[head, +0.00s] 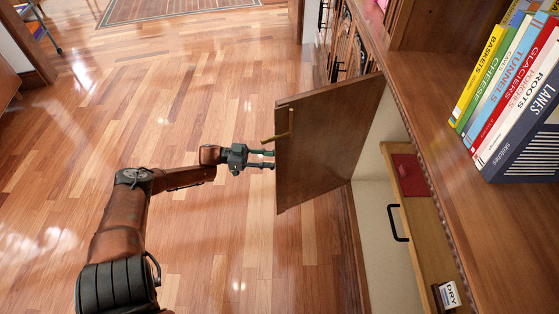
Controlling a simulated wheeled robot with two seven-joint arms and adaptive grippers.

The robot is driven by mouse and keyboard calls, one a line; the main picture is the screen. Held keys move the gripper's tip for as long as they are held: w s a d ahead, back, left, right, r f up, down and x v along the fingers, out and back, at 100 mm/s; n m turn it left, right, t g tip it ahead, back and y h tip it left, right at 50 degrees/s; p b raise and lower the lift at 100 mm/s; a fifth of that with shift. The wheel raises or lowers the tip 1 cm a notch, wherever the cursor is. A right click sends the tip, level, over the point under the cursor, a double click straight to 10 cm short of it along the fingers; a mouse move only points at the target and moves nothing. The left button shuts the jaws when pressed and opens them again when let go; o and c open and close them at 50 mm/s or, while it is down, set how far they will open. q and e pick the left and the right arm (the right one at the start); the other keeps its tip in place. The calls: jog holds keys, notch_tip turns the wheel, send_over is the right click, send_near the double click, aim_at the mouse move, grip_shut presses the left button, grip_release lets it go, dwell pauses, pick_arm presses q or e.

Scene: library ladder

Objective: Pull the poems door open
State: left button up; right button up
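A brown wooden cabinet door (325,145) stands swung out from the cabinet at the centre of the head view. No name label is readable on it, so I cannot tell from lettering that it is the poems door. A brass handle (290,124) is on its upper left part, near the free edge. My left gripper (270,159) is at the door's free edge, below the handle. Its two fingers are apart and point right, with nothing visible between them. I cannot tell whether the fingertips touch the door or pass behind it. My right gripper is out of view.
Right of the door, the cabinet's pale interior (376,240) shows, with a black pull handle (398,223), a dark red item (410,175) and a "DRY" label (450,294). Several upright books (515,90) stand on the wooden ledge above. The wood floor (215,95) left of the door is clear.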

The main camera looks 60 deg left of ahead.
pick_arm(q)
jog(key=v, duration=1)
jog(key=shift+s, duration=0.2)
jog(key=shift+a, duration=0.15)
